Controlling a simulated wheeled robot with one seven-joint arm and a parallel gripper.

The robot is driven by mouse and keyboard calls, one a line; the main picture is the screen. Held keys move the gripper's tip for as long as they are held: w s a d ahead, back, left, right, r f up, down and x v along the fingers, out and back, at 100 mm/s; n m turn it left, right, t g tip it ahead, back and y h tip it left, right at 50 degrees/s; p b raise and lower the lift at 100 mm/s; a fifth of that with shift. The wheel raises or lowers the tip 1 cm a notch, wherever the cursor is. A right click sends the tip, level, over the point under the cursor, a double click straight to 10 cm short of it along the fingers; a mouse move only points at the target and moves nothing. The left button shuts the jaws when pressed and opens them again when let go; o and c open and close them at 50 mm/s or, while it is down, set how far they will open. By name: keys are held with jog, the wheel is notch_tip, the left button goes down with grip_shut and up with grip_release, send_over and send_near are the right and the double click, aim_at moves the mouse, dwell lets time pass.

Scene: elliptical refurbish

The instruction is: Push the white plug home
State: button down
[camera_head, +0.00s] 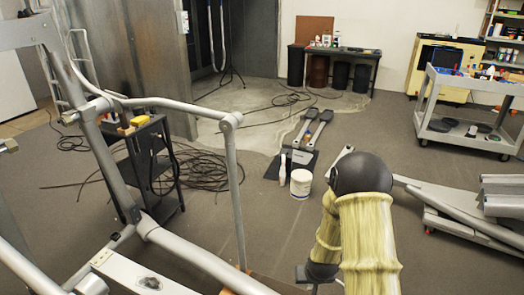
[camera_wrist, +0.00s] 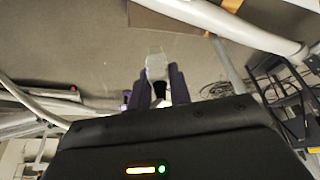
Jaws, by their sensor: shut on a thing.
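In the wrist view, my gripper (camera_wrist: 159,86) has its two dark purple fingers shut on a small pale, whitish piece (camera_wrist: 156,64), which looks like the white plug. It sticks out past the fingertips, over grey floor. I see no socket around its tip, and cannot tell whether it touches anything. In the head view, my arm covers most of the gripper, and the plug does not show there. The grey tubular frame of the elliptical (camera_head: 165,240) fills the left foreground, left of my arm.
A black cart (camera_head: 150,165) with a yellow tool stands behind the frame, near coiled cables (camera_head: 205,172). A white tub (camera_head: 301,182) and pedal parts (camera_head: 305,130) lie mid-floor. A grey tool cart (camera_head: 465,125) and metal frame parts (camera_head: 465,210) are right.

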notch_tip(320, 180, up, 14)
jog(key=s+p, duration=0.1)
jog(key=p, duration=1.6)
jog(key=shift+s+r+p, duration=0.15)
jog(key=shift+s+p, duration=0.05)
jog(key=shift+p, duration=0.15)
notch_tip(320, 180, up, 17)
jog(key=p, duration=1.7)
jog(key=shift+a, duration=0.1)
